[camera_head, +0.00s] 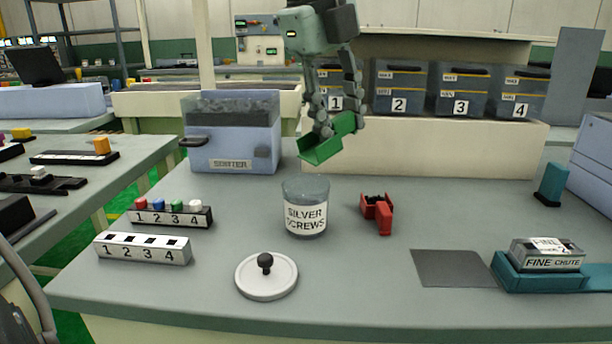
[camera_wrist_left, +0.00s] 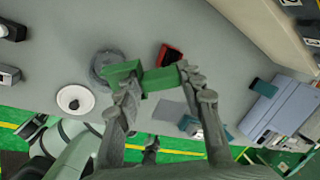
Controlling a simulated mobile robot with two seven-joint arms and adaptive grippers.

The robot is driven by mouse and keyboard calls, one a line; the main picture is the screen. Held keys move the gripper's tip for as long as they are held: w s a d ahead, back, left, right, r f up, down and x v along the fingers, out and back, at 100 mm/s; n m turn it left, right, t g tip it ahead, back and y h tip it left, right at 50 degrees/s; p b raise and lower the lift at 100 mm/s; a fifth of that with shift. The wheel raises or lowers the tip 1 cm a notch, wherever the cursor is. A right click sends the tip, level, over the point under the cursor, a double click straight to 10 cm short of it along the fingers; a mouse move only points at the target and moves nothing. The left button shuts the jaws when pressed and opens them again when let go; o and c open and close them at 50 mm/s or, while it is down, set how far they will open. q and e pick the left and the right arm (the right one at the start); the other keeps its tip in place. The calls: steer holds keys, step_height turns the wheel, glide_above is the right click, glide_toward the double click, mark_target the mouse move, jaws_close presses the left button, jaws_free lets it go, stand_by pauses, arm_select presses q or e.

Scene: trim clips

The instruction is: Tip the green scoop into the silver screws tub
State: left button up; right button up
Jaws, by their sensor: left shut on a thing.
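The green scoop (camera_head: 318,151) is in the air behind and above the silver screws tub (camera_head: 304,218), apart from it, with its tray end pointing down-left in the head view. My left gripper (camera_head: 340,127) is shut on the scoop's handle. In the left wrist view the scoop (camera_wrist_left: 122,72) sits between the fingers (camera_wrist_left: 160,82) and partly overlaps the round tub (camera_wrist_left: 100,60). The tub stands upright on the table with its top uncovered; its contents are not clear. What the scoop holds cannot be made out. My right gripper is not in view.
A white lid with a black knob (camera_head: 267,280) lies in front of the tub. A red scoop-like piece (camera_head: 378,212) lies right of it. The sorter (camera_head: 232,135) stands behind left. Numbered blocks (camera_head: 143,249) are at left, a dark mat (camera_head: 450,268) and fine chute (camera_head: 545,262) at right.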

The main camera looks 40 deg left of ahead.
arm_select(q)
steer(key=shift+r+g+p, duration=0.6)
steer(key=shift+r+p, duration=0.4)
steer(key=shift+p, duration=0.7)
steer(key=shift+r+g+y+p, duration=0.3)
steer(key=shift+r+p, duration=0.05)
steer(key=shift+r, duration=0.05)
steer(key=shift+w+r+g, duration=0.1)
steer(key=shift+g, duration=0.3)
steer(key=shift+r+g, duration=0.3)
steer(key=shift+r, duration=0.15)
